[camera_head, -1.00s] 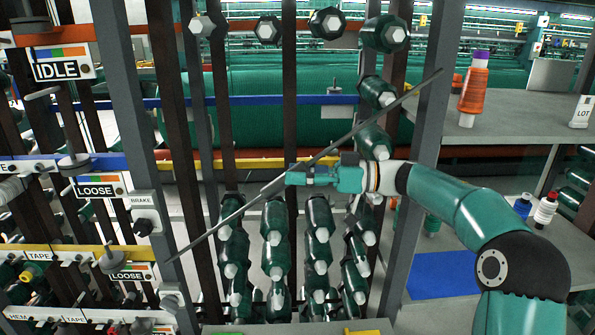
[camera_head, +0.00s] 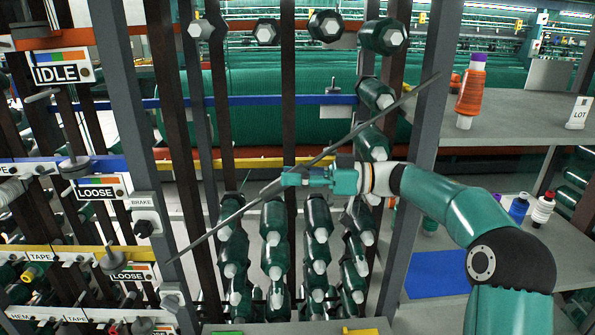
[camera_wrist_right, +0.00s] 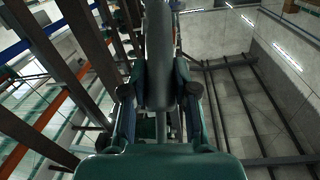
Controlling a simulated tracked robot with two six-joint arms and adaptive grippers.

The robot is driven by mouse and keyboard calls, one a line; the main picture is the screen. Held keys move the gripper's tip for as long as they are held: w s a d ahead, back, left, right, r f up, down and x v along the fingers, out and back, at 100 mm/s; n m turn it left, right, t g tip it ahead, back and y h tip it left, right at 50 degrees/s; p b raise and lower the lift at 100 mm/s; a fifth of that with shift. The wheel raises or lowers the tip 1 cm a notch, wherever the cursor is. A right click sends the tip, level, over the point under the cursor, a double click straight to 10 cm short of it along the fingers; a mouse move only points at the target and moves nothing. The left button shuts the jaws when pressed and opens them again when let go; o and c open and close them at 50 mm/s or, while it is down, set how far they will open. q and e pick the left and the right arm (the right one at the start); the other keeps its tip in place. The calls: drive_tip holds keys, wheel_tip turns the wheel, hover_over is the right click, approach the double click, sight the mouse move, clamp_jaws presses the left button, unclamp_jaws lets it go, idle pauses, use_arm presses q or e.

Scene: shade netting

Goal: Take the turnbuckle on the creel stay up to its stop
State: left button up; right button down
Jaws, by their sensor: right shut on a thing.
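The creel stay (camera_head: 370,122) is a thin grey rod that runs diagonally across the creel frame, from low left to high right. The turnbuckle (camera_head: 270,188) is a thicker grey piece on the stay, partly hidden by my right gripper (camera_head: 285,180). In the right wrist view the turnbuckle (camera_wrist_right: 158,55) is a rounded grey body between the two fingers of my right gripper (camera_wrist_right: 160,92), which is shut on it. The stop cannot be made out. My left gripper is not in view.
Several green yarn packages (camera_head: 274,235) hang behind and below the stay. A grey post (camera_head: 417,150) stands right of my gripper. Right of it, a shelf (camera_head: 510,115) holds an orange cone (camera_head: 471,92). A brake knob (camera_head: 146,222) sits on the left post.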

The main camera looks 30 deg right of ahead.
drive_tip(key=n+g+p, duration=0.1)
drive_tip(key=p, duration=0.1)
drive_tip(key=n+g+y+p, duration=0.1)
drive_tip(key=n, duration=0.1)
drive_tip(key=shift+r+p, duration=0.25)
drive_tip(key=shift+p, duration=0.1)
drive_tip(key=shift+f+n+y+p, duration=0.2)
drive_tip(key=shift+n+y+p, duration=0.1)
drive_tip(key=shift+n, duration=0.4)
drive_tip(key=shift+f, duration=0.1)
drive_tip(key=c, duration=0.9)
unclamp_jaws()
drive_tip(key=shift+r, duration=0.3)
wheel_tip(320, 180, up, 9)
drive_tip(key=shift+r, duration=0.2)
